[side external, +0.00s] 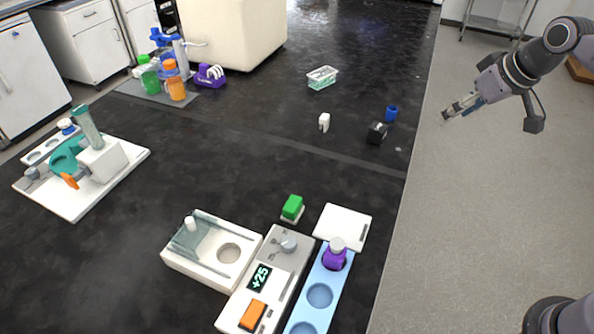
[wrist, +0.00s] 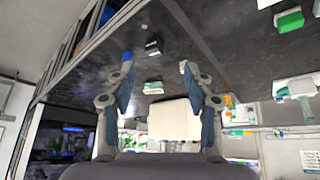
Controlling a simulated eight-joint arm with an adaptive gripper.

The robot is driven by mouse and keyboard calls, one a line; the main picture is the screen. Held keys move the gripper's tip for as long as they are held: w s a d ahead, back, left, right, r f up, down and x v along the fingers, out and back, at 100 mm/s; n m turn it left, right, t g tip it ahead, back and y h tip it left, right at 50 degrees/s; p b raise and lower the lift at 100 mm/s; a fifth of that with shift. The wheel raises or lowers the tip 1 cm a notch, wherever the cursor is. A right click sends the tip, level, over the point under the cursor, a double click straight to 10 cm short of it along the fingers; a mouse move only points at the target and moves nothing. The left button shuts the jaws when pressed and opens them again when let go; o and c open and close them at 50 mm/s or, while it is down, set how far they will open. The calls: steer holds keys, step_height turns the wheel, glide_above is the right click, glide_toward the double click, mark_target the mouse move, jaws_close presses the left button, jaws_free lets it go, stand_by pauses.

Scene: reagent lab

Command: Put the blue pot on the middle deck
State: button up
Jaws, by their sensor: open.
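The blue pot (side external: 391,113) is a small blue cup on the black bench near its right edge, beside a small black block. In the wrist view a blue thing, likely the pot (wrist: 127,56), shows just beyond the left fingertip. My gripper (side external: 447,116) is open and empty, right of the pot and out past the bench edge in the side view. Its two fingers also show spread in the wrist view (wrist: 157,82). No surface can be clearly identified as the middle deck.
A black block (side external: 377,133) sits close to the pot, with a white piece (side external: 324,122) left of it. A clear tray (side external: 322,77) stands farther back. A blue holed rack (side external: 330,283) and a white console (side external: 243,307) are in front. A metal shelf stand (side external: 492,27) is at the back right.

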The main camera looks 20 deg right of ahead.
steer(key=s+a+f, duration=0.1)
steer(key=s+f, duration=0.2)
steer(key=s, duration=0.2)
steer(key=s+a+f+m+t, duration=0.1)
steer(key=s+f, duration=0.2)
steer(key=s, duration=0.2)
steer(key=shift+s, duration=0.3)
